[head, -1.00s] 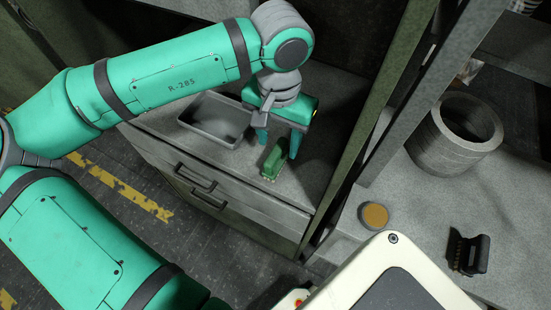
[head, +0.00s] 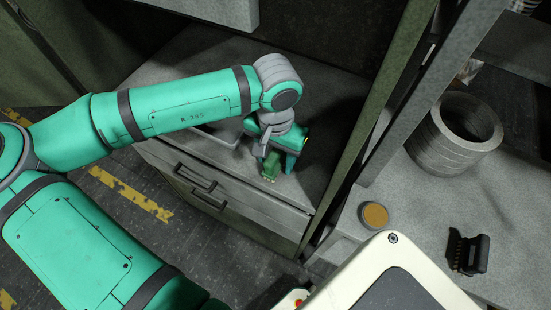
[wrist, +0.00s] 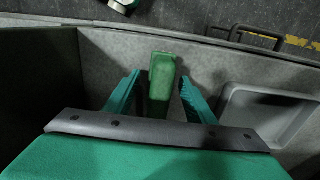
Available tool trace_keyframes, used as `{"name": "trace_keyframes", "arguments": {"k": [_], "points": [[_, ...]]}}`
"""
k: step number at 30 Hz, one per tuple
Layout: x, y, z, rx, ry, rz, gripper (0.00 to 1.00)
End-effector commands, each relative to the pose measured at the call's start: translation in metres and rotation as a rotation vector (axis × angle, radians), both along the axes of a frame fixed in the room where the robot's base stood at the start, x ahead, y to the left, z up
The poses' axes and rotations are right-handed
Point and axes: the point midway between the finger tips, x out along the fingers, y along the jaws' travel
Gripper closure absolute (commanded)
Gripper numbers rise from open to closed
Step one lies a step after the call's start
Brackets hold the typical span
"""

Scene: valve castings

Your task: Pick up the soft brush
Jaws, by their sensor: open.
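A green brush (head: 269,170) with pale bristles sits on the grey cabinet top, near its front edge. In the wrist view its green body (wrist: 161,75) stands between my two fingers, with a gap on each side. My gripper (head: 278,163) is open, low over the cabinet top with its fingers around the brush; it also shows in the wrist view (wrist: 160,84). The gripper and wrist hide part of the brush. A black brush-like block (head: 468,253) with short bristles lies on the right bench.
A shallow grey tray (wrist: 268,118) lies beside the gripper on the cabinet top, mostly behind my arm in the head view. A cabinet post (head: 350,165) stands to the right. The right bench holds a ribbed ring (head: 455,138) and a round tin (head: 374,215).

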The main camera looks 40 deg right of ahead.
Motion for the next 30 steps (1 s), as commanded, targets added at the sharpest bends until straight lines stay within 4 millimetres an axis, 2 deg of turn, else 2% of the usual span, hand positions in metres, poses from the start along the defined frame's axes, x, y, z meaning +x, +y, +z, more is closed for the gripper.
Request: {"name": "trace_keyframes", "arguments": {"k": [1, 2, 6, 7, 8, 17, 22, 26, 30], "points": [[0.000, 0.000, 0.000, 0.000, 0.000, 0.000, 0.50], [0.000, 0.000, 0.000, 0.000, 0.000, 0.000, 0.55], [0.000, 0.000, 0.000, 0.000, 0.000, 0.000, 0.88], [0.000, 0.000, 0.000, 0.000, 0.000, 0.000, 0.95], [0.000, 0.000, 0.000, 0.000, 0.000, 0.000, 0.98], [0.000, 0.000, 0.001, -0.001, 0.001, 0.000, 0.98], [0.003, 0.002, 0.009, -0.002, 0.001, 0.000, 0.98], [0.003, 0.002, 0.026, -0.002, -0.001, -0.001, 0.98], [0.003, 0.001, 0.055, -0.004, -0.002, -0.001, 0.98]]}}
